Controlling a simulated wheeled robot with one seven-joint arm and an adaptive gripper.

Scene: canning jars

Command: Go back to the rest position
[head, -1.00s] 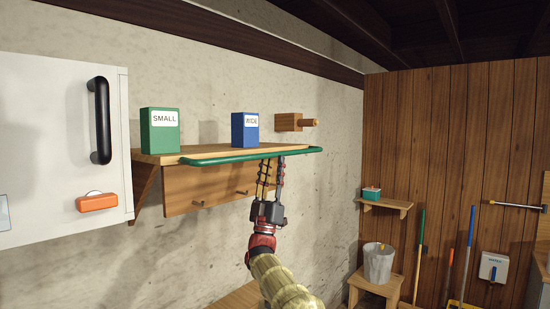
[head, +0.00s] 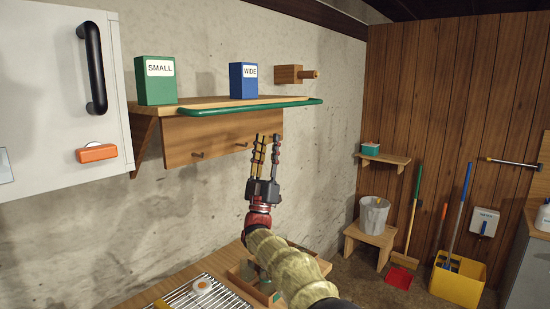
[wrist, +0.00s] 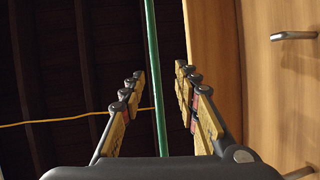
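My gripper (head: 267,140) points upward below the right part of the wooden shelf (head: 215,101) in the head view. In the wrist view its two fingers stand apart with nothing between the pads. The shelf's green front rail (wrist: 154,60) shows beyond the gap there. In the head view the rail (head: 250,107) is above the fingertips, and they do not appear to touch it. A green box labelled SMALL (head: 155,90) and a blue box labelled WIDE (head: 243,88) stand upright on the shelf.
A white cabinet (head: 40,120) with a black handle is at the left. Pegs (head: 197,155) stick out below the shelf. Beneath my arm is a wooden bench (head: 135,298) with a wire rack (head: 215,290). A bucket (head: 374,213) and brooms stand at the right.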

